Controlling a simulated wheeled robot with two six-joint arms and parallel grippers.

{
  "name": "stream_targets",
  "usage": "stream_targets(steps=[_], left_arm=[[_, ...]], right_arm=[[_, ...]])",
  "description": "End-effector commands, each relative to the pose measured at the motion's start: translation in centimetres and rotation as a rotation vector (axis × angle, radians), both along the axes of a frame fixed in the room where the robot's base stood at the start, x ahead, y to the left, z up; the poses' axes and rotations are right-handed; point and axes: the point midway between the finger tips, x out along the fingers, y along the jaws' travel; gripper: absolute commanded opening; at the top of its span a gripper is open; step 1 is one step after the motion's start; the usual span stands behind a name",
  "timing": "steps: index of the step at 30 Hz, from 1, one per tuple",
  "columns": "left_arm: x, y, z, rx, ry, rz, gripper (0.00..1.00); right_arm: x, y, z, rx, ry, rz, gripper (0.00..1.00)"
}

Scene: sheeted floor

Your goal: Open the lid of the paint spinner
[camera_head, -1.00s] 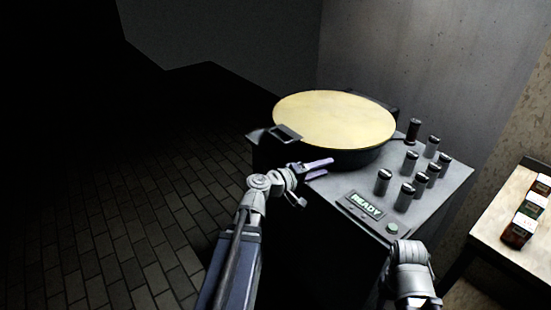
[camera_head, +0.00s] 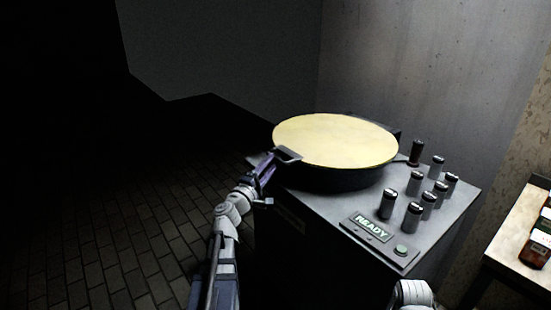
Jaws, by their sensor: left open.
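The paint spinner (camera_head: 300,205) is a dark box-shaped machine with a grey top. Its round, pale yellow lid (camera_head: 335,140) lies flat and closed over a dark drum. A dark lid handle (camera_head: 288,154) sticks out at the lid's front left. My left gripper (camera_head: 268,168) is open, with its fingers at or just below the handle. I cannot tell whether they touch it or are around it. Only part of my right arm shows at the bottom edge, and its gripper is not in view.
A table (camera_head: 512,240) with bottles (camera_head: 538,243) is at the right. Tiled floor (camera_head: 120,240) lies open at the left.

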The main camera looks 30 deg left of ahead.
Motion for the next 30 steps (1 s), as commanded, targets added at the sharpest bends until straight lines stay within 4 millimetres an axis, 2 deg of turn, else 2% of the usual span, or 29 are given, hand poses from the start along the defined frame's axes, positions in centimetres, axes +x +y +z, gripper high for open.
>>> stream_targets(steps=[3,7,17,27,30], left_arm=[[2.3,0.1,0.5,-0.002,0.000,-0.001,0.47],[3.9,0.1,0.8,0.000,0.000,-0.001,0.47],[4.3,0.0,0.8,0.000,0.000,0.000,0.47],[4.3,0.0,0.8,0.000,0.000,0.000,0.09],[4.3,0.0,0.8,0.000,0.001,0.000,0.00]], right_arm=[[0.0,0.0,0.5,0.001,0.000,0.000,0.50],[0.0,0.0,0.8,0.001,0.000,0.000,0.50],[0.0,0.0,0.8,0.002,0.001,0.000,0.50],[0.0,0.0,0.8,0.002,0.001,0.000,0.50],[0.0,0.0,0.8,0.002,0.001,0.000,0.50]])
